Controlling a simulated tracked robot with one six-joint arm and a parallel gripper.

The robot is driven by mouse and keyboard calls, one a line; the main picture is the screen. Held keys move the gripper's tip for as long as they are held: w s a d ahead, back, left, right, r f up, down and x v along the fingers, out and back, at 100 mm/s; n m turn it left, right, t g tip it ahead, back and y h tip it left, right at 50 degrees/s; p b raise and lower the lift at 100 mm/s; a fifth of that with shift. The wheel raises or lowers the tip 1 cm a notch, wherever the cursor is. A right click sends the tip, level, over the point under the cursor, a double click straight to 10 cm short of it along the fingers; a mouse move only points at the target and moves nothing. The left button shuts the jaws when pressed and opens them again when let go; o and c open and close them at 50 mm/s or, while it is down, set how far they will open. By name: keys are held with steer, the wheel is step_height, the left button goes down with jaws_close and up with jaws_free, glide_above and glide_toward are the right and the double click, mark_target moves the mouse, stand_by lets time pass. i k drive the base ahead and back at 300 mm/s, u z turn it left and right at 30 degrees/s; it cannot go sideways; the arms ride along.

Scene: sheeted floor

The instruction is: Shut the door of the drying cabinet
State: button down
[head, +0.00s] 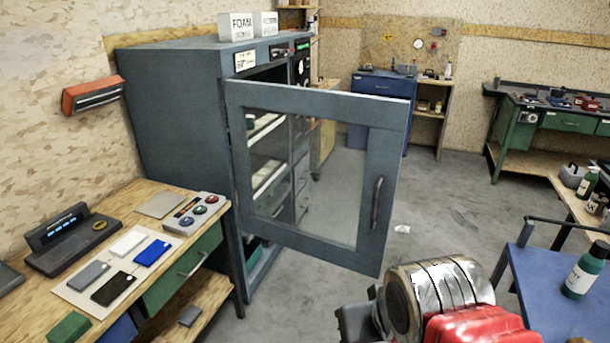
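The drying cabinet (176,115) is a tall blue-grey cabinet at the left against the wall. Its door (310,97) has a wide frame and a clear pane, and it stands swung open toward me. A vertical bar handle (376,203) is on the door's right side. Shelves with pale items show inside and through the pane. My arm, red and silver, shows at the bottom right, below the door and apart from it in the picture. I cannot make out my gripper's fingertips.
A wooden bench (190,273) with color samples and a dark device stands at the left front, close to the cabinet. A blue cart (545,290) with a bottle (586,270) is at the right. Grey floor (440,215) lies open between. A white scrap (402,229) lies on it.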

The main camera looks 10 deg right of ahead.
mark_target(386, 118)
steer(key=u, duration=0.3)
steer(key=i, duration=0.95)
steer(key=z, duration=0.15)
